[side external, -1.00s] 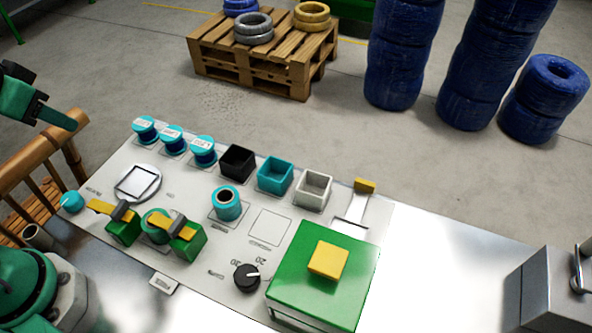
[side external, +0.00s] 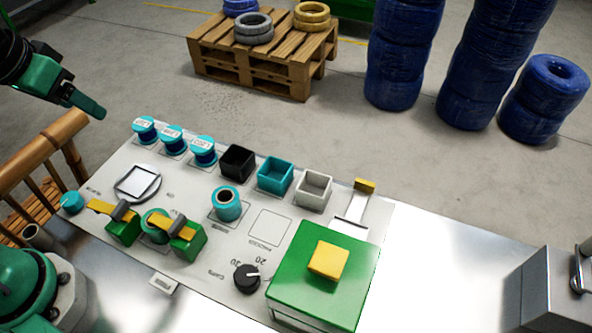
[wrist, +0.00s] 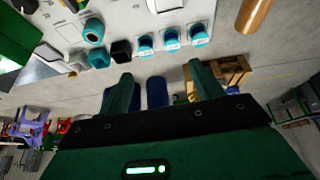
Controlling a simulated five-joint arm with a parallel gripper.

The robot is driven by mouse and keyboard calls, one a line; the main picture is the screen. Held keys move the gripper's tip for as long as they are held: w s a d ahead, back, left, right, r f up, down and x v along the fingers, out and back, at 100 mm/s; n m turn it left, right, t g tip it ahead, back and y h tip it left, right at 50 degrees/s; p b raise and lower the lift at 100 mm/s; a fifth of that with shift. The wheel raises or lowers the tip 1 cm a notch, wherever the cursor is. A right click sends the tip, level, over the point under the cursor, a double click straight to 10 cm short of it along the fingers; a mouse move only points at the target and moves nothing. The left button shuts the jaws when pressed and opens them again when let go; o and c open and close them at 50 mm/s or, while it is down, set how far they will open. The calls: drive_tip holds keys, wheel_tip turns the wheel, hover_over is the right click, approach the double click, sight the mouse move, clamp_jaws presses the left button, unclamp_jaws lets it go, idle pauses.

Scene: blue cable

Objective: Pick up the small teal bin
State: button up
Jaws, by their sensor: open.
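The small teal bin (side external: 275,176) is an open square box on the panel, between a black bin (side external: 238,162) and a white bin (side external: 314,188). In the wrist view the teal bin (wrist: 98,58) is small, at the upper left, beyond my fingertips. My gripper (side external: 88,104) is in the air at the upper left of the side view, well to the left of the teal bin. In the wrist view my gripper (wrist: 163,76) has its two green fingers wide apart with nothing between them.
Several teal-and-blue spools (side external: 172,140) stand left of the bins. A teal ring (side external: 227,203) stands in front of them. A green box with a yellow top (side external: 328,260) is at the right front. A wooden rail (side external: 40,160) is below my arm.

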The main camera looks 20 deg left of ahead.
drive_tip(key=w+d+g, duration=0.2)
drive_tip(key=w+d, duration=0.3)
drive_tip(key=w, duration=0.2)
drive_tip(key=g, duration=0.3)
approach(275, 172)
drive_tip(key=shift+s+d+r, duration=0.3)
drive_tip(key=shift+s+d, duration=0.1)
drive_tip(key=shift+s, duration=0.2)
drive_tip(key=shift+s+d+r, duration=0.25)
drive_tip(key=shift+s+d, duration=0.1)
drive_tip(key=shift+s, duration=0.2)
drive_tip(key=shift+f, duration=0.1)
drive_tip(key=shift+f, duration=1.2)
drive_tip(key=shift+f, duration=0.15)
drive_tip(key=shift+d+f, duration=0.1)
drive_tip(key=shift+f, duration=2.35)
drive_tip(key=shift+c, duration=0.4)
